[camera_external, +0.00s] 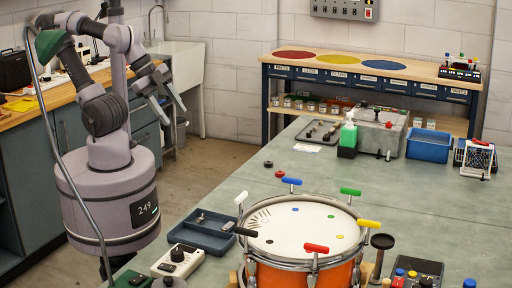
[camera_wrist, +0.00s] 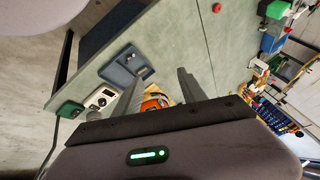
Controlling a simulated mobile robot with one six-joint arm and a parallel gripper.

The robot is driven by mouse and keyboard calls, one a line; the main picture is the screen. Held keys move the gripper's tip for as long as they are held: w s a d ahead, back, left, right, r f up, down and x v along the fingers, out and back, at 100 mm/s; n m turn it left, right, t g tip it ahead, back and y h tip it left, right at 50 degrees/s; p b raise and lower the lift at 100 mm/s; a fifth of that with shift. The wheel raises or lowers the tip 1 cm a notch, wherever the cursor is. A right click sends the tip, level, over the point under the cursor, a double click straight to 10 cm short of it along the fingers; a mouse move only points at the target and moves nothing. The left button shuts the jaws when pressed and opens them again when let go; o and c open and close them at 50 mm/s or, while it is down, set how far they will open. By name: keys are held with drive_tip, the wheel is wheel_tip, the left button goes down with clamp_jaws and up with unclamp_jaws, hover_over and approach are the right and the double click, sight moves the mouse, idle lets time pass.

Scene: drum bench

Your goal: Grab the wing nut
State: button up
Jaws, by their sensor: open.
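I cannot make out a wing nut for certain. A blue-grey tray (camera_external: 186,238) on the bench's near left holds small metallic pieces (camera_external: 228,226), too small to identify. The tray also shows in the wrist view (camera_wrist: 118,75), with small pieces inside. An orange drum (camera_external: 300,272) with a white head stands right of the tray, with several coloured T-handles around its rim. My gripper (camera_external: 173,113) is open and empty, raised well above and left of the tray. Its two fingers point down in the external view, and they show in the wrist view (camera_wrist: 160,78).
A white switch box (camera_external: 178,261) and a green item (camera_external: 134,279) sit at the near edge. A dark flat-topped stand (camera_external: 382,241) is right of the drum. The bench's middle is mostly clear.

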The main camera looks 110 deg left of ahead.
drive_tip(key=shift+c, duration=0.7)
drive_tip(key=n+g+h+b, duration=0.15)
drive_tip(key=n+g, duration=0.45)
drive_tip(key=n, duration=1.8)
hover_over(199, 217)
drive_tip(key=shift+h, duration=0.25)
drive_tip(key=f, duration=2)
drive_tip(key=shift+w+a+f, duration=0.2)
drive_tip(key=shift+a+f, duration=0.15)
drive_tip(key=shift+f, duration=0.05)
drive_tip(key=f+b, duration=0.1)
drive_tip(key=f, duration=0.1)
drive_tip(key=f+b, duration=0.1)
drive_tip(key=f, duration=0.1)
drive_tip(key=f+b, duration=0.1)
drive_tip(key=f, duration=0.1)
drive_tip(key=shift+s+d+f, duration=0.15)
drive_tip(key=shift+s+d, duration=0.05)
drive_tip(key=shift+d, duration=0.1)
drive_tip(key=shift+c, duration=0.5)
drive_tip(key=shift+r, duration=0.2)
clamp_jaws()
